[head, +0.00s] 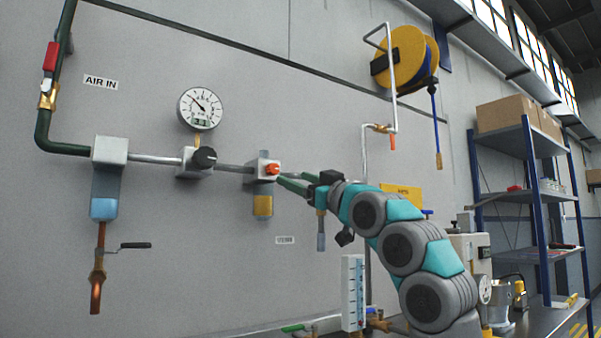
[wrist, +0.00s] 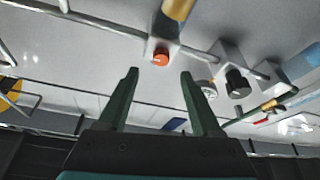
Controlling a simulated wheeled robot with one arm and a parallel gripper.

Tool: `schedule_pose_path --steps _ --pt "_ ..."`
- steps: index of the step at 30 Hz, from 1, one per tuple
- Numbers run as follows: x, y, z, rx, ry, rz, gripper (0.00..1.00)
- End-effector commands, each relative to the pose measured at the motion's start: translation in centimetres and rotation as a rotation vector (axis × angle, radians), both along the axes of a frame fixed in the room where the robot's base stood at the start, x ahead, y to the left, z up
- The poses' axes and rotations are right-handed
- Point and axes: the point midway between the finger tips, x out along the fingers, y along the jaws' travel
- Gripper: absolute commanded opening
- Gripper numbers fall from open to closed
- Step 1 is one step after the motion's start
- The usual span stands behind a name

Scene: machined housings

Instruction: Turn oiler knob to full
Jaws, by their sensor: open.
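The oiler's orange-red knob (head: 272,169) sits on a white block above a clear bowl of amber oil (head: 263,205), on the wall pipe. In the wrist view the knob (wrist: 161,56) shows as a round orange face, ahead of and between the finger lines. My gripper (wrist: 158,78) is open and empty, its two dark green fingers apart on either side of the line to the knob. In the head view my gripper (head: 279,179) is just right of the knob, its tips close to it. I cannot tell from the head view whether they touch. The knob's setting marks are not readable.
Left along the pipe are a black regulator knob (head: 204,158), a round gauge (head: 200,108) and a filter bowl (head: 104,208). A red-handled valve (head: 50,57) is at far left. A hose reel (head: 402,58) and a shelf rack (head: 528,170) stand to the right.

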Motion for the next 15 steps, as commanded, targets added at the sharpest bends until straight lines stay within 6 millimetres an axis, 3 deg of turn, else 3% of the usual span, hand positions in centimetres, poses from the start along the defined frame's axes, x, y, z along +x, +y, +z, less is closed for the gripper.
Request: schedule_pose_path --steps 5,15 --pt "-0.2 0.4 -0.1 -0.031 -0.032 0.007 0.66" --pt "2.4 2.6 1.4 -0.031 -0.027 0.008 0.66"
